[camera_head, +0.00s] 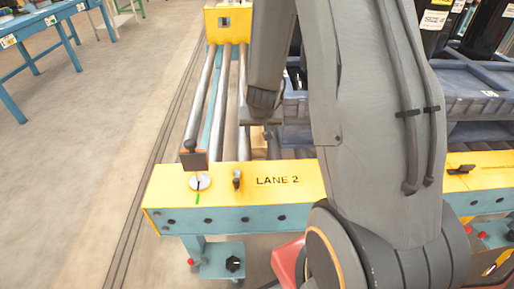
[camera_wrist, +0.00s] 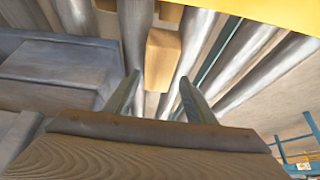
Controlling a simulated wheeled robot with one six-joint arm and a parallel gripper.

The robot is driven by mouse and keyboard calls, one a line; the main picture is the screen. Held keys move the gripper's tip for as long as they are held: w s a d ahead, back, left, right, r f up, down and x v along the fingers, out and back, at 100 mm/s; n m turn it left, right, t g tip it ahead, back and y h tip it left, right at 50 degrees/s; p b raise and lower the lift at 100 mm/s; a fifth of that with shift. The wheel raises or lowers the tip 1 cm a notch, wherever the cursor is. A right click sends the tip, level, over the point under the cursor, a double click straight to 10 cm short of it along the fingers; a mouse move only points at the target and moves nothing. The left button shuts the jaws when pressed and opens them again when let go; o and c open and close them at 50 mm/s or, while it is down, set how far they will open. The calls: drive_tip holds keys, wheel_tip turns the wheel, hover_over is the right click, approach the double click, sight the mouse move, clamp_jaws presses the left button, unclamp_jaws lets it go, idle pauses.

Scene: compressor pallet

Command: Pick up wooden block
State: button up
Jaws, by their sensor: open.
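The wooden block (camera_wrist: 163,58) is a small tan box. In the wrist view it lies on the metal rollers, just beyond my gripper's two fingers and lined up with the gap between them. My gripper (camera_wrist: 160,97) is open, with nothing between the fingers. In the head view only a slice of the block (camera_head: 258,140) shows, on the lane 2 conveyor behind the yellow end panel. My arm hides the rest of it. My gripper (camera_head: 266,132) is over the rollers there, mostly hidden, and its fingertips cannot be made out.
The yellow lane 2 panel (camera_head: 235,187) stands in front of the rollers (camera_head: 203,95), with knobs and a small dark upright plate (camera_head: 193,160) on it. Grey-blue crates (camera_head: 470,85) stand to the right. A blue table (camera_head: 35,45) is at far left, with clear floor between.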

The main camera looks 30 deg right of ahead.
sight(258, 136)
drive_tip(key=shift+b+x, duration=1.05)
drive_tip(key=shift+x, duration=3.05)
drive_tip(key=shift+w+d+r, duration=0.1)
drive_tip(key=shift+w+d, duration=0.05)
drive_tip(key=shift+w, duration=0.05)
drive_tip(key=c, duration=0.8)
drive_tip(key=shift+r, duration=0.15)
